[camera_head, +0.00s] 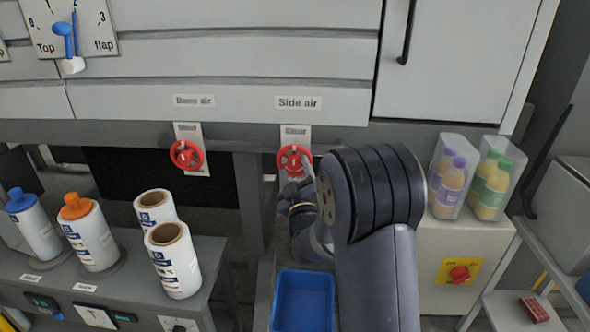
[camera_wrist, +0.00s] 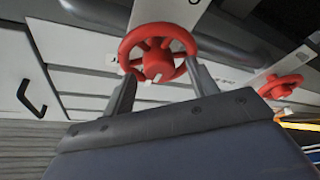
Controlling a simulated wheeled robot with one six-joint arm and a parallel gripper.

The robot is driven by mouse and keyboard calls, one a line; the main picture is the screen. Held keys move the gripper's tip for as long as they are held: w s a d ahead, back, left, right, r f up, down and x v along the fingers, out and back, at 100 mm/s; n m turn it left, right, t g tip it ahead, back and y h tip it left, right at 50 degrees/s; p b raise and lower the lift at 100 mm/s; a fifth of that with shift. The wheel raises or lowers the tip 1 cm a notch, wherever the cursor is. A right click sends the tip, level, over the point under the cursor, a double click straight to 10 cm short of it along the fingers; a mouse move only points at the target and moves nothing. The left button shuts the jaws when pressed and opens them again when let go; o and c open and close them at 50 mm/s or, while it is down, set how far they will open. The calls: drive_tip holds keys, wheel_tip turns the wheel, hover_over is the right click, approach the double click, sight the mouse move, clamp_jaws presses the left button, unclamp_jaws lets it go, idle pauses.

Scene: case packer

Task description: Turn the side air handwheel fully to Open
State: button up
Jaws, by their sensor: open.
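The side air handwheel (camera_head: 294,159) is a red spoked wheel under the "Side air" label (camera_head: 298,103). In the wrist view the handwheel (camera_wrist: 157,55) stands just beyond my fingertips, between them. My gripper (camera_wrist: 160,80) is open, with one finger on each side of the wheel's lower part. I cannot tell whether the fingers touch the rim. A small plate behind the wheel carries print too blurred to read.
A second red handwheel (camera_head: 186,155) is to the left under another label; it also shows in the wrist view (camera_wrist: 281,86). A blue bin (camera_head: 303,302) stands below. Bottles in clear cases (camera_head: 447,176) stand right of my arm. White rolls (camera_head: 172,260) stand at left.

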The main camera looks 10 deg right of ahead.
drive_tip(key=shift+w, duration=0.1)
drive_tip(key=shift+c, duration=0.4)
drive_tip(key=c, duration=0.9)
